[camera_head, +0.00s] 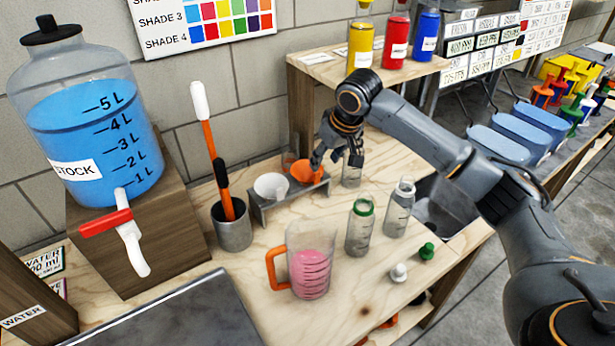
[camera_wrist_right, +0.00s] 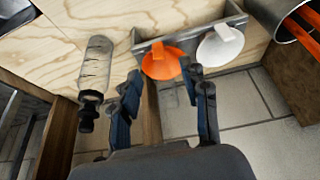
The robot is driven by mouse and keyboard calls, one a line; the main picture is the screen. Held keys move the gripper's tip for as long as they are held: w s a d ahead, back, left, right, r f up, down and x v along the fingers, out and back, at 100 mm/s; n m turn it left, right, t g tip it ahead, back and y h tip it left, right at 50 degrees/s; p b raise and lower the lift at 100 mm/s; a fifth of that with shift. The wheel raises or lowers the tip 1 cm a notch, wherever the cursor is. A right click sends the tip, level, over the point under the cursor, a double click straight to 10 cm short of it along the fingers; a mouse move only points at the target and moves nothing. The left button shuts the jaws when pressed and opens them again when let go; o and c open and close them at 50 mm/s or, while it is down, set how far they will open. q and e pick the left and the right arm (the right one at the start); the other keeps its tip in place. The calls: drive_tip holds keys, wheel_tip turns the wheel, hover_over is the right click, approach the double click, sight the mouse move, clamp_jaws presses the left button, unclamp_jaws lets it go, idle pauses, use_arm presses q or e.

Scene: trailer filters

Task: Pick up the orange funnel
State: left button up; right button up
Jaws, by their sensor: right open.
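The orange funnel (camera_head: 306,173) sits in a grey rack (camera_head: 262,215) beside a white funnel (camera_head: 271,185). My right gripper (camera_head: 330,160) is open and empty, close to the orange funnel on its right side in the head view. In the right wrist view, the orange funnel (camera_wrist_right: 162,62) appears just beyond and between the two spread fingers (camera_wrist_right: 160,80). The white funnel (camera_wrist_right: 220,46) is to its right there. No contact with the orange funnel is clear. My left gripper is not in view.
A clear bottle (camera_head: 352,170) stands close by the gripper, also seen in the wrist view (camera_wrist_right: 96,62). A green-rimmed bottle (camera_head: 360,230), another bottle (camera_head: 399,208) and a pink-filled jug (camera_head: 310,272) stand in front. A metal cup with tools (camera_head: 232,232) is left of the rack.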

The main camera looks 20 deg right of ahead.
sight(318, 172)
drive_tip(key=x, duration=0.3)
drive_tip(key=shift+w+f, duration=0.1)
drive_tip(key=shift+w, duration=0.05)
drive_tip(key=shift+w+f, duration=0.15)
drive_tip(key=shift+f, duration=0.05)
drive_tip(key=p+x, duration=0.1)
drive_tip(key=x, duration=0.3)
drive_tip(key=shift+w+d+f, duration=0.1)
drive_tip(key=shift+w+d, duration=0.05)
drive_tip(key=shift+w, duration=0.15)
drive_tip(key=shift+f, duration=0.2)
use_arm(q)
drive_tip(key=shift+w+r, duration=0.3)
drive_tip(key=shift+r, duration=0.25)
use_arm(e)
clamp_jaws()
